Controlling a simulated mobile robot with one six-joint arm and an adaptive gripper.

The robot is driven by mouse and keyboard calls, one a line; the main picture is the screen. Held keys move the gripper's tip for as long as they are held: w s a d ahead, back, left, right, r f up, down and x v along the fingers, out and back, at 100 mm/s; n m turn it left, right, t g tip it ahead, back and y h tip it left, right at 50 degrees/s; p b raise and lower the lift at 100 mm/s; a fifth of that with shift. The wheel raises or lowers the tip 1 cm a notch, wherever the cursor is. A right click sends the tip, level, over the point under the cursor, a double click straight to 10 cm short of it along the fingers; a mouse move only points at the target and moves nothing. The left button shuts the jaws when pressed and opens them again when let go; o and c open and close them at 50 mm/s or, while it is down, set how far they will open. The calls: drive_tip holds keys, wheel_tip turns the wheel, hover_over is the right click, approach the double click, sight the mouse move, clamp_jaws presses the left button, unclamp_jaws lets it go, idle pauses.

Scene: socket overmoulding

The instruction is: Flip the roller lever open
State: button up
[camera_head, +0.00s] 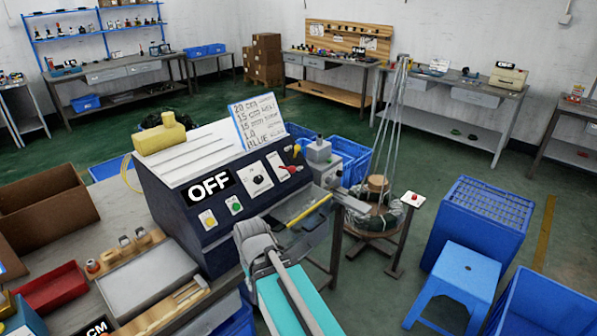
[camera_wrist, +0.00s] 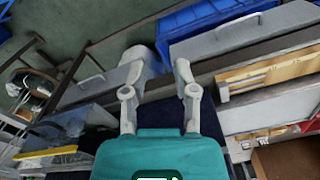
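The dark blue machine (camera_head: 215,185) with a white sloped top stands on the workbench, and its sign (camera_head: 209,187) reads OFF. At its right end is a feed section with a yellow bar (camera_head: 309,211) and a grey metal block (camera_head: 322,160). A red-handled switch (camera_head: 289,169) is on its panel. I cannot tell for sure which part is the roller lever. My gripper (camera_wrist: 157,75) shows in the wrist view with its two grey fingers apart and nothing between them. In the head view my arm is in front of the machine, and the fingertips cannot be made out.
A wire stand with coiled cable (camera_head: 376,215) and a red button post (camera_head: 412,199) stand right of the machine. A blue stool (camera_head: 467,275) and blue crates (camera_head: 484,215) stand farther right. A red tray (camera_head: 52,288) and cardboard box (camera_head: 45,215) are at left.

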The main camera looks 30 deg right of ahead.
drive_tip(key=shift+w+d+r, duration=0.1)
drive_tip(key=shift+w+d, duration=0.05)
drive_tip(key=shift+w, duration=0.2)
drive_tip(key=shift+c, duration=1)
drive_tip(key=w+d+m+y, duration=0.1)
drive_tip(key=w+d, duration=0.1)
drive_tip(key=w+d+r+m+t+y, duration=0.1)
drive_tip(key=w+d+m, duration=0.1)
drive_tip(key=w, duration=0.1)
drive_tip(key=w+d+r+m+y+p, duration=0.1)
drive_tip(key=w+m, duration=0.1)
drive_tip(key=w, duration=0.1)
drive_tip(key=shift+d+r+t, duration=0.1)
drive_tip(key=shift+d+t, duration=0.3)
clamp_jaws()
drive_tip(key=w+d+r+m+t+y+p, duration=0.1)
drive_tip(key=w+d+r+m+t, duration=0.2)
drive_tip(key=d, duration=0.7)
drive_tip(key=w+d+r+m+t+y+p, duration=0.1)
drive_tip(key=w+d+r+m+t, duration=0.2)
drive_tip(key=d, duration=0.7)
drive_tip(key=w+d+r+m+t+y+p, duration=0.1)
drive_tip(key=w+d+r+m+t, duration=0.2)
drive_tip(key=w+d+r+m, duration=0.2)
drive_tip(key=d+r+m, duration=0.1)
drive_tip(key=d+m, duration=0.2)
drive_tip(key=d, duration=0.3)
drive_tip(key=shift+w+r+m+y, duration=0.15)
drive_tip(key=shift+w+m+y, duration=0.1)
drive_tip(key=shift+m+y, duration=0.05)
